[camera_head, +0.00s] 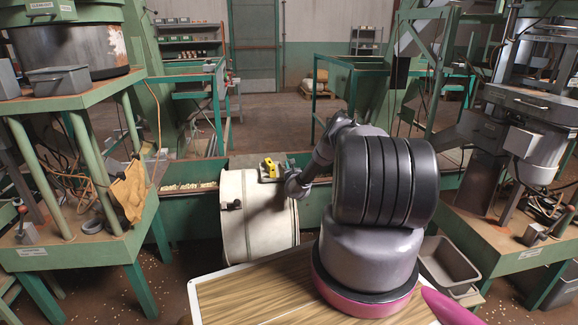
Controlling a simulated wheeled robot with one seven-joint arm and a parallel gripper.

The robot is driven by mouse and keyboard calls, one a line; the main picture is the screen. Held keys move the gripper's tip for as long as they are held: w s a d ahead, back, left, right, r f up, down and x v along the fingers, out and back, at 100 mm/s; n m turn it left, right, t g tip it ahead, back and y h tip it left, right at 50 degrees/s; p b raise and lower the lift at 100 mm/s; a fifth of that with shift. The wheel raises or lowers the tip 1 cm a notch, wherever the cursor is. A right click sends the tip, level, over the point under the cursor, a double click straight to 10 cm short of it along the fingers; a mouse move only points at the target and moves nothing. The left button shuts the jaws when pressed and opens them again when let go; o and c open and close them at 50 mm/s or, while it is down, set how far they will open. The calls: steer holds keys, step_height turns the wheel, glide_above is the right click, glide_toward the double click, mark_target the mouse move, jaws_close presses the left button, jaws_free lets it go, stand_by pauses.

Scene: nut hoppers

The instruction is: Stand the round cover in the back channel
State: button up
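A large cream-white round piece (258,232), which looks like the round cover, is upright in front of the long green trough at the middle. A small black knob (231,205) sticks out on its left side. My arm reaches from the right to its upper right edge. My gripper (284,177) is small and partly hidden there. I cannot tell whether it touches the cover or whether its fingers are open. A green channel with pale nuts (190,187) shows behind and left of the cover. I cannot tell whether the cover's lower edge sits in a channel.
A yellow part (269,168) is just behind the cover's top edge. Green machine stands rise at the left (85,250) and right (520,240). A grey bin (448,262) is right of my body. Open floor (270,115) lies beyond the trough.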

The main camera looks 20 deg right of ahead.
steer(key=o, duration=0.4)
steer(key=shift+a, duration=0.2)
